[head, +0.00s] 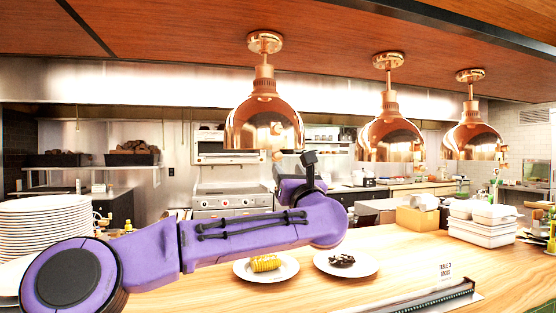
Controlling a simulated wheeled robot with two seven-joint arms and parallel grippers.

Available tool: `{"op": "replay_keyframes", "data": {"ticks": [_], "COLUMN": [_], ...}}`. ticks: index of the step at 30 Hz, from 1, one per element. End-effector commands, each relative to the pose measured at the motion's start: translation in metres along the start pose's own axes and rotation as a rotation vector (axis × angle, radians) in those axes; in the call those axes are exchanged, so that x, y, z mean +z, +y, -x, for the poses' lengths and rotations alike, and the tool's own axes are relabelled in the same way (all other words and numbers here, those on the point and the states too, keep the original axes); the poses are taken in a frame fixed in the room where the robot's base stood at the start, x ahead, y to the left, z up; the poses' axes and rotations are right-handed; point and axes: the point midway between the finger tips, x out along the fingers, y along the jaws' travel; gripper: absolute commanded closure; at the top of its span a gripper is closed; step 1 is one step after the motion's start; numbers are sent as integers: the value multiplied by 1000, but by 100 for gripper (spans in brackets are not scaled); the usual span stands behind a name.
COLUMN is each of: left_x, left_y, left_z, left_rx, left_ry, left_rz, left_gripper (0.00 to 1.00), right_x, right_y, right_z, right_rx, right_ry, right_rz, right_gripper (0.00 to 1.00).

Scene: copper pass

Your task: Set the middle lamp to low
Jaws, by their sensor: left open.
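Three copper heat lamps hang in a row from the wooden ceiling: the left lamp (264,124), the middle lamp (390,137) and the right lamp (474,138). The middle lamp's shade hangs apart from its neighbours; its setting cannot be read from here. My purple left arm reaches in from the left over the counter. My left gripper (309,158) is dark and small, open, just beyond the lower right rim of the left lamp and to the left of the middle lamp. It appears empty and apart from the middle lamp. My right gripper is out of view.
The wooden counter (420,250) holds a plate with corn (266,264), a plate with dark food (343,261), a plate stack (45,235), white containers (482,230) and a cardboard box (417,218). A dark ticket rail (430,298) lies at the front.

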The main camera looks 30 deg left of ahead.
Motion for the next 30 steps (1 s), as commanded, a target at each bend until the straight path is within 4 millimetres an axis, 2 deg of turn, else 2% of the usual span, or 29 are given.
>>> {"op": "replay_keyframes", "data": {"ticks": [5, 12, 18, 28, 29, 30], "left_x": [2, 4, 1, -2, -2, -2], "left_y": [0, 0, 0, -1, -1, -1], "left_z": [-13, -67, -99, -105, -105, -105], "left_rx": [2, 2, 0, -1, -2, -2], "left_ry": [3, 5, 5, 3, 3, 3], "left_rz": [71, 66, 65, 65, 65, 65], "left_gripper": [49, 49, 49, 49, 53, 66], "right_x": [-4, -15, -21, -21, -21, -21], "right_y": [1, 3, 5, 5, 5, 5], "right_z": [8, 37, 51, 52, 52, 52], "right_rx": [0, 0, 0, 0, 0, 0], "right_ry": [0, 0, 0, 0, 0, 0], "right_rz": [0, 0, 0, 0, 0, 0], "right_gripper": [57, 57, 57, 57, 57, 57]}}
